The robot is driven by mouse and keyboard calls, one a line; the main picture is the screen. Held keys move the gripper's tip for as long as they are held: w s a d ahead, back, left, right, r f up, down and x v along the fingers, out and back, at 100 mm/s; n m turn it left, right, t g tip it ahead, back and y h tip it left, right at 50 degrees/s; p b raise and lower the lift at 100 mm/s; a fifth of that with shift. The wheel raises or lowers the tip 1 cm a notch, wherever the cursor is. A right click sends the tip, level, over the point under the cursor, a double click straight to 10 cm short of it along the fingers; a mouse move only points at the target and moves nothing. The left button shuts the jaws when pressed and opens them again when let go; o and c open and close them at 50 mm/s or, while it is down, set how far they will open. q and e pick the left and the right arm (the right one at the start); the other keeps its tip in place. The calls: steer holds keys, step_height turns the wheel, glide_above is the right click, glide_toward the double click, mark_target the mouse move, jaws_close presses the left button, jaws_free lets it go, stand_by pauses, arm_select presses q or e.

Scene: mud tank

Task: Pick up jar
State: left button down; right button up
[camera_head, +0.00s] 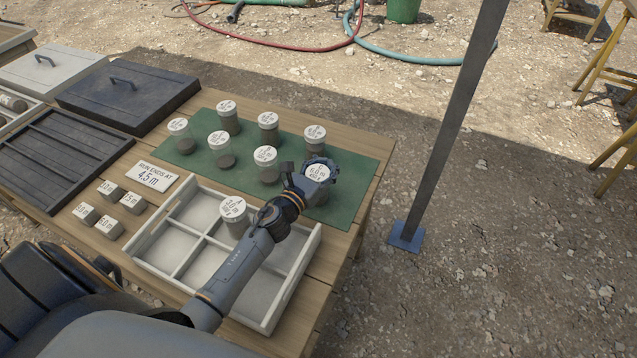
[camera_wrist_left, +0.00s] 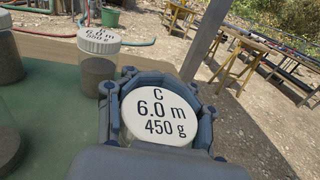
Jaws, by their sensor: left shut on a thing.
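My left gripper (camera_head: 320,170) is at the right end of the green mat (camera_head: 352,172), its fingers closed around a jar (camera_head: 317,173) with a white lid. In the left wrist view the lid of this jar (camera_wrist_left: 158,115) reads "C 6.0 m 450 g", and the gripper's fingers wrap both sides of it. The jar looks upright; whether its base touches the mat is hidden. Several similar jars with white lids and dark contents stand on the mat, such as one just behind (camera_head: 315,138). Another jar (camera_head: 234,213) stands in the divided tray. My right gripper is not in view.
The white divided tray (camera_head: 150,238) lies at the table's front, under my left arm. Small labelled blocks (camera_head: 108,226) and a sign reading "RUN ENDS AT 4.5 m" (camera_head: 151,176) are left of it. A grey post (camera_head: 449,135) rises beyond the table's right edge.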

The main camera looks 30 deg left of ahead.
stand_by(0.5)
arm_select(q)
steer(key=shift+r, duration=0.1)
steer(key=s+a+r+p, duration=0.1)
steer(key=r, duration=0.2)
steer(key=s+r+p, duration=0.1)
steer(key=r, duration=0.1)
steer(key=s+a+r+p, duration=0.1)
steer(key=r, duration=0.2)
steer(key=shift+s+a+r, duration=0.3)
steer(key=shift+s, duration=0.05)
steer(key=s+a+r, duration=0.4)
steer(key=s+a, duration=0.1)
steer(key=s, duration=0.3)
steer(key=shift+r, duration=0.15)
